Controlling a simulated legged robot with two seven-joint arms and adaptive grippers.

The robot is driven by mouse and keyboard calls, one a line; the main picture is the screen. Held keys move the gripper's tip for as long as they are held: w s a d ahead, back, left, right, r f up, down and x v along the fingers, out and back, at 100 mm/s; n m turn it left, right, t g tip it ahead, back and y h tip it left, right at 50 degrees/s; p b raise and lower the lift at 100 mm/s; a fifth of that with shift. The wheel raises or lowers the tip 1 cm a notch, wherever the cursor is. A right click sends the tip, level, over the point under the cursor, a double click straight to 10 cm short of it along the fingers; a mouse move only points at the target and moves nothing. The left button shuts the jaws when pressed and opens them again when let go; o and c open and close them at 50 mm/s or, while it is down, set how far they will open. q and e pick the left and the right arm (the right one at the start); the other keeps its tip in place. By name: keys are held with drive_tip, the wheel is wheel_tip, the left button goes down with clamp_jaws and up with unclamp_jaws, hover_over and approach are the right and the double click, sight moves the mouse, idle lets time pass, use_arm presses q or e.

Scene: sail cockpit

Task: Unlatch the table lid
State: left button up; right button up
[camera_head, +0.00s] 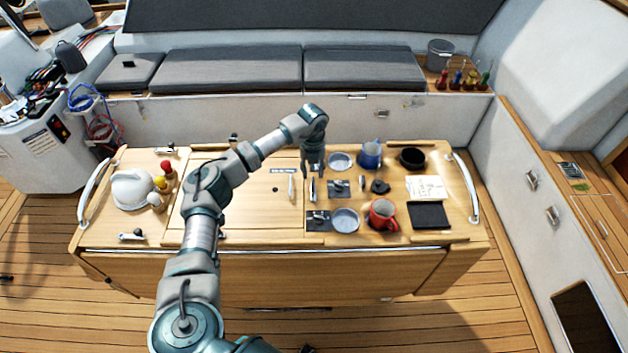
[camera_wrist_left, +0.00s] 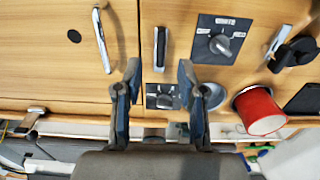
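The table lid (camera_head: 250,210) is a flat wooden panel on the left-middle of the table, closed, with a silver bar handle (camera_head: 291,187) near its right edge. The handle also shows in the wrist view (camera_wrist_left: 101,40). Just right of it, a slim silver and black fitting (camera_head: 312,190) stands on the wood; I cannot tell if it is the latch. My left gripper (camera_head: 313,172) points down over this area. In the wrist view its fingers (camera_wrist_left: 158,77) are apart and empty, with the fitting (camera_wrist_left: 160,48) seen between and beyond them. My right gripper is not in view.
A rotary switch panel (camera_head: 339,188), a blue mug (camera_head: 370,155), a red mug (camera_head: 383,215) and a black bowl (camera_head: 412,158) stand right of the gripper. A white helmet (camera_head: 131,190) lies at the left. Small clasps (camera_head: 132,235) sit near the table edges.

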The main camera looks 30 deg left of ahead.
sight(313, 183)
use_arm(q)
wheel_tip(313, 183, up, 6)
drive_tip(key=d, duration=0.1)
drive_tip(key=shift+s+d, duration=0.2)
drive_tip(key=shift+s, duration=0.05)
